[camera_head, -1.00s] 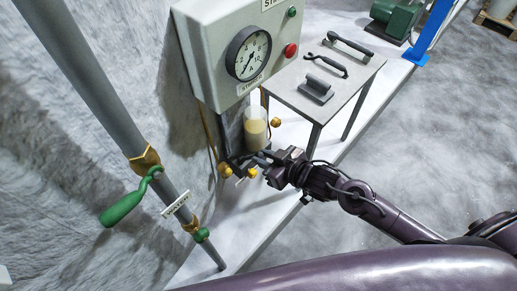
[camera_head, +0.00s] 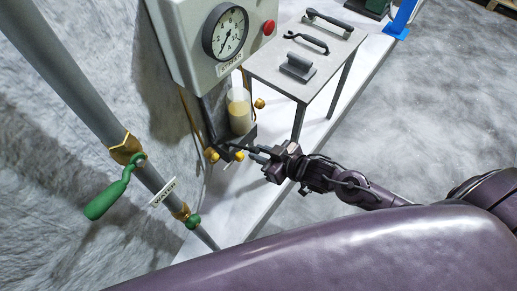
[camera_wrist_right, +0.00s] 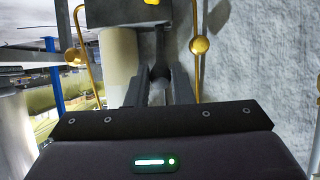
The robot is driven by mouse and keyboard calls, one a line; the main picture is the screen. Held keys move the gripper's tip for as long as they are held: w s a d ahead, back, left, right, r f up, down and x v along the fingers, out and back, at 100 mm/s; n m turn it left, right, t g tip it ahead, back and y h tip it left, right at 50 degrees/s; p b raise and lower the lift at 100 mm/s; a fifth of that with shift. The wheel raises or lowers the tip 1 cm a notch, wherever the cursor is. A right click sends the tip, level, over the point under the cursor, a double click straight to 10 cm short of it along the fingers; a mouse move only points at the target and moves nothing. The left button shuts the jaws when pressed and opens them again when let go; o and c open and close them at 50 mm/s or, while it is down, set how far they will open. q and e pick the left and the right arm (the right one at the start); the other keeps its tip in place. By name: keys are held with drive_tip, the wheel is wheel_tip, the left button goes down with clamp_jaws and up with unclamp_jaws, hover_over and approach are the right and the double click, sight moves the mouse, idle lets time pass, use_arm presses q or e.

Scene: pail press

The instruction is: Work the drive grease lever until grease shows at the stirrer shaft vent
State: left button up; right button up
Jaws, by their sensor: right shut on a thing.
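My right gripper (camera_head: 254,154) is shut on the dark grease lever (camera_head: 233,146), below and right of the grease reservoir. In the right wrist view the lever's dark rounded end (camera_wrist_right: 160,73) lies between my two fingers. The grease reservoir (camera_head: 239,113) is a clear cylinder part full of cream grease, and its pale side shows in the wrist view (camera_wrist_right: 117,62). Brass fittings (camera_head: 212,155) sit beside the lever bracket; I cannot tell which is the stirrer shaft vent, and I see no grease on them. My left gripper is out of view.
A grey cabinet (camera_head: 182,48) with a dial gauge (camera_head: 226,32) and red button stands above. A small table (camera_head: 262,62) holds several tools on the right. A pipe with a green valve handle (camera_head: 108,196) runs down the left. Pale floor lies open on the right.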

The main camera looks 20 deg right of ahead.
drive_tip(key=w+r+p, duration=0.1)
drive_tip(key=w+a+r+p, duration=0.1)
drive_tip(key=r, duration=0.1)
drive_tip(key=shift+w+a+r, duration=0.15)
drive_tip(key=shift+a, duration=0.05)
drive_tip(key=shift+w+a+r+p, duration=0.25)
drive_tip(key=shift+w+a+p, duration=0.1)
drive_tip(key=shift+w+p, duration=0.1)
drive_tip(key=shift+r, duration=0.1)
drive_tip(key=shift+w+a+r, duration=0.15)
drive_tip(key=shift+w, duration=0.1)
drive_tip(key=shift+w+a+r+p, duration=0.15)
drive_tip(key=shift+w+a+r, duration=0.2)
drive_tip(key=shift+w, duration=0.25)
drive_tip(key=shift+w+a+r+p, duration=0.2)
drive_tip(key=shift+w+a, duration=0.2)
drive_tip(key=shift+w, duration=0.15)
drive_tip(key=shift+w+a+r+p, duration=0.1)
drive_tip(key=shift+w+a+r, duration=0.25)
drive_tip(key=shift+w, duration=0.25)
drive_tip(key=o, duration=0.9)
drive_tip(key=shift+f, duration=0.1)
